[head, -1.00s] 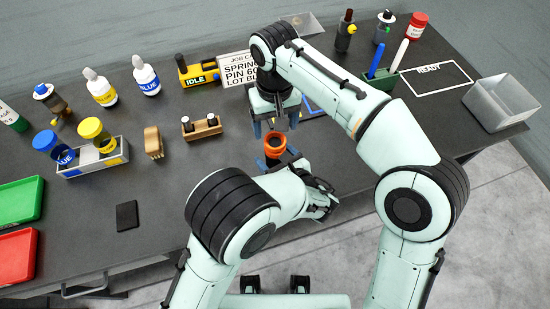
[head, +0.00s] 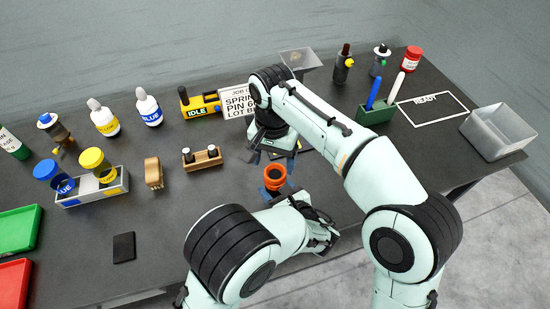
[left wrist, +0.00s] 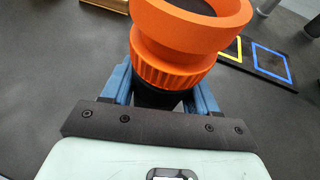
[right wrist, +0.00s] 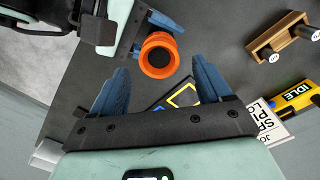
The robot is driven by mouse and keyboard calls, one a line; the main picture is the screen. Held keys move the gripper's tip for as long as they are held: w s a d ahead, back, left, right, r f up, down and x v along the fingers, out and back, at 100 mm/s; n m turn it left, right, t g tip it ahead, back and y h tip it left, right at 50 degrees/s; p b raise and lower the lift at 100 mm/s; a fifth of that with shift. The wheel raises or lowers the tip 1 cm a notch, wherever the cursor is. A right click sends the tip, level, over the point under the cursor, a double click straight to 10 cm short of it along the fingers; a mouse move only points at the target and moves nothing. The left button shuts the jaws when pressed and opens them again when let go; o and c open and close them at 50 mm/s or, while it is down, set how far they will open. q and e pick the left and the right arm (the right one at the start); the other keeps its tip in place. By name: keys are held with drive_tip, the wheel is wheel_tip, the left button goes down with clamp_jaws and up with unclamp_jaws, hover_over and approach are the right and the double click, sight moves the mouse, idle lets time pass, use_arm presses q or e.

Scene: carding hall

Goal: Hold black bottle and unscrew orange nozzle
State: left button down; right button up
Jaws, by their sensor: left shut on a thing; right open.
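The orange nozzle (head: 275,177) is a wide cup on a ribbed collar (left wrist: 172,75), atop the black bottle (left wrist: 160,98). Only a dark strip of the bottle shows below the collar. My left gripper (left wrist: 160,90) is shut on the bottle, a blue finger on each side; the arm hides most of this grip in the head view. My right gripper (head: 276,154) is open and empty, just behind the nozzle in the head view. In the right wrist view the nozzle (right wrist: 158,56) lies beyond and between the open fingertips, apart from them.
A wooden block with two pins (head: 202,158), a yellow IDLE device (head: 200,103) and a job card (head: 236,101) stand left of my right gripper. A green pen holder (head: 375,114) and a clear bin (head: 497,132) are at right. Bare table lies left of the nozzle.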

sight(275, 172)
drive_tip(key=m, duration=0.5)
drive_tip(key=shift+a+f, duration=0.15)
drive_tip(key=m, duration=1.4)
drive_tip(key=shift+r, duration=0.3)
drive_tip(key=m, duration=0.4)
drive_tip(key=shift+d+r+m, duration=0.3)
drive_tip(key=shift+m, duration=0.1)
drive_tip(key=shift+f, duration=3.95)
drive_tip(key=shift+c, duration=0.3)
